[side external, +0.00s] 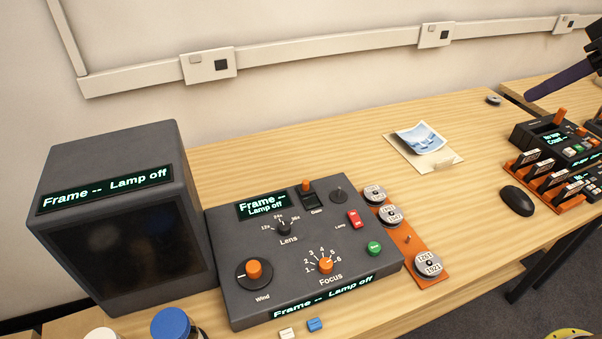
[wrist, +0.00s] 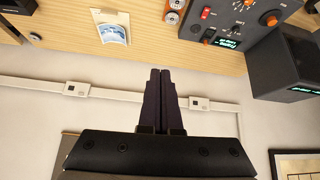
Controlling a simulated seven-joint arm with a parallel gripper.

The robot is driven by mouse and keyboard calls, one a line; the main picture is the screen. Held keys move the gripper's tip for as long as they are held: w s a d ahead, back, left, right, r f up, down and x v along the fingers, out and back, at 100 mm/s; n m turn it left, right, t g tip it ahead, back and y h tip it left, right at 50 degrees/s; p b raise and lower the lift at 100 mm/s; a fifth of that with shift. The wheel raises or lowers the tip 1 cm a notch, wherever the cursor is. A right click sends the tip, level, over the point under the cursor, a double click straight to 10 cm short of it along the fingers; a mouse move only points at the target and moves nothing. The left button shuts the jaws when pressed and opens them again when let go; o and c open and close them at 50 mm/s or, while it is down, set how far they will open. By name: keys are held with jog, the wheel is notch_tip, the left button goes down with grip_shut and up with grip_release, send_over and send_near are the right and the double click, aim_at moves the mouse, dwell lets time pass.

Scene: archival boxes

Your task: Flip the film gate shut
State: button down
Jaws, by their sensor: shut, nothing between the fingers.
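The dark grey control panel (side external: 350,260) sits on the wooden table in the side view, its display reading "Frame -- Lamp off". The film gate (side external: 312,199) is a small dark flap with an orange knob at the panel's back edge, right of the display. Its label is small and its exact angle is hard to tell. The gate also shows in the wrist view (wrist: 210,35), near the top right. My gripper (side external: 530,96) is at the upper right of the side view, well away from the panel. In the wrist view my gripper (wrist: 160,70) has its fingers together and empty.
A dark monitor box (side external: 120,220) stands left of the panel. An orange rack with film cans (side external: 428,264) lies along its right side. A photo print (side external: 420,138), a black mouse (side external: 517,200) and a second device (side external: 560,140) are farther right. The table behind the panel is clear.

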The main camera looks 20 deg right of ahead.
jog(key=w+a+r+n, duration=0.1)
jog(key=w+a, duration=0.2)
jog(key=w, duration=0.4)
jog(key=w+a+r, duration=0.1)
jog(key=w+a, duration=0.2)
jog(key=w, duration=0.4)
jog(key=n+g+y, duration=0.1)
jog(key=n+g, duration=0.2)
jog(key=g, duration=0.1)
send_over(306, 186)
jog(key=w, duration=0.3)
notch_tip(306, 186, down, 26)
jog(key=shift+s+a+r, duration=0.1)
jog(key=shift+a+r, duration=0.05)
jog(key=shift+a, duration=0.3)
jog(key=shift+s+d+f, duration=0.1)
jog(key=shift+s+f, duration=0.05)
jog(key=shift+f, duration=2.2)
jog(key=shift+s+d+f, duration=0.1)
jog(key=shift+s+f, duration=0.05)
jog(key=shift+f, duration=2.2)
